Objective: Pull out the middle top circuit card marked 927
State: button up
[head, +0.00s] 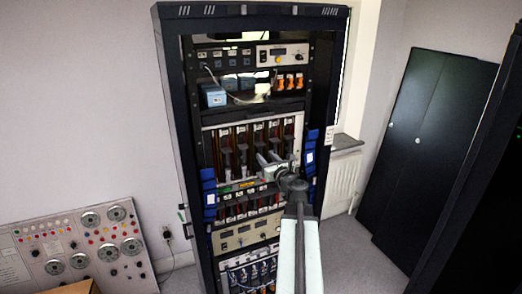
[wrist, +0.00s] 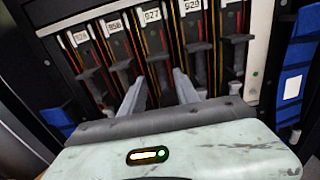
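The card marked 927 (wrist: 153,42) stands upright in the row of top cards, its white label (wrist: 152,14) readable in the wrist view. Cards marked 956 (wrist: 115,26) and 929 (wrist: 193,6) stand to either side. In the head view the card row (head: 240,150) sits mid-rack, labels too small to read. My gripper (wrist: 158,78) is open, its two fingers spread to the left and right of the lower part of card 927. I cannot tell whether they touch it. In the head view my gripper (head: 269,158) is in front of the row's lower right part.
The dark rack frame (head: 175,110) surrounds the cards, with blue pieces (head: 311,150) at its sides. A lower card row (head: 240,207) lies beneath. A control panel (head: 30,240) stands left, dark cabinets (head: 450,110) right. Floor shows between rack and cabinets.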

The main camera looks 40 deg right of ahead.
aim_at(261, 151)
jog(key=x, duration=0.6)
jog(key=shift+s, duration=0.1)
jog(key=shift+c, duration=0.4)
grip_shut()
dwell(0.8)
